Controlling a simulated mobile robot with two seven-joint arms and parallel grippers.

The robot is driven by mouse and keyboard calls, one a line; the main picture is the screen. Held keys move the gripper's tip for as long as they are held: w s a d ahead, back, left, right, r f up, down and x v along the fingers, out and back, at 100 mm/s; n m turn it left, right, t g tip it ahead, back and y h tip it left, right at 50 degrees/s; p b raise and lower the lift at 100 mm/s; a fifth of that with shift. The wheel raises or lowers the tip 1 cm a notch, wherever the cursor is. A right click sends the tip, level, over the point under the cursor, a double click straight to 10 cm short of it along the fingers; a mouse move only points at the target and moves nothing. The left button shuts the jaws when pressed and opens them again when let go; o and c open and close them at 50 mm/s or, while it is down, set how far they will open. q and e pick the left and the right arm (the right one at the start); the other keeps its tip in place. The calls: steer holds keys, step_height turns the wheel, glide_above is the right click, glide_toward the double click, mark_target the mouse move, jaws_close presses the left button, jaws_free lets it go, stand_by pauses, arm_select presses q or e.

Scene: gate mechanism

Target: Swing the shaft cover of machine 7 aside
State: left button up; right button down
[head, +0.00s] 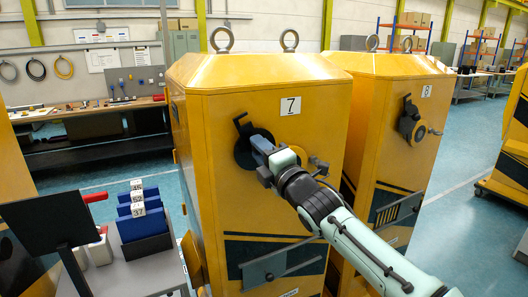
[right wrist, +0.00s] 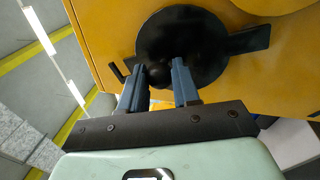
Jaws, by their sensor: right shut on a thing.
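Machine 7 (head: 215,120) is a yellow cabinet with a "7" plate (head: 290,106) on its front. Its shaft cover (head: 243,152) is a black round disc with a hooked black piece at its upper left; my gripper hides part of it. In the right wrist view the cover (right wrist: 195,45) fills the upper middle, with a small dark knob (right wrist: 160,75) on it. My right gripper (head: 264,150) is at the cover, its blue fingers (right wrist: 158,88) on either side of the knob and shut on it. My left gripper is out of view.
Machine 8 (head: 385,150), with a similar black disc (head: 410,125) and a crank, stands close on the right. At the lower left are a dark panel (head: 45,222) and blue numbered boxes (head: 140,212) on a grey surface. A workbench (head: 90,110) stands behind.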

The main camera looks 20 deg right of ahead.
stand_by(0.4)
steer(key=c, duration=1.1)
jaws_free()
steer(key=shift+a, duration=0.1)
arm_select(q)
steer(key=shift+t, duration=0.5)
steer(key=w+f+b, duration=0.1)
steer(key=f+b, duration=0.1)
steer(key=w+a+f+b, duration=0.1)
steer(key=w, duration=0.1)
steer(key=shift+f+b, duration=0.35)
arm_select(e)
steer(key=v, duration=1.3)
steer(key=shift+s, duration=0.25)
steer(key=shift+w+f, duration=0.1)
steer(key=shift+f, duration=0.05)
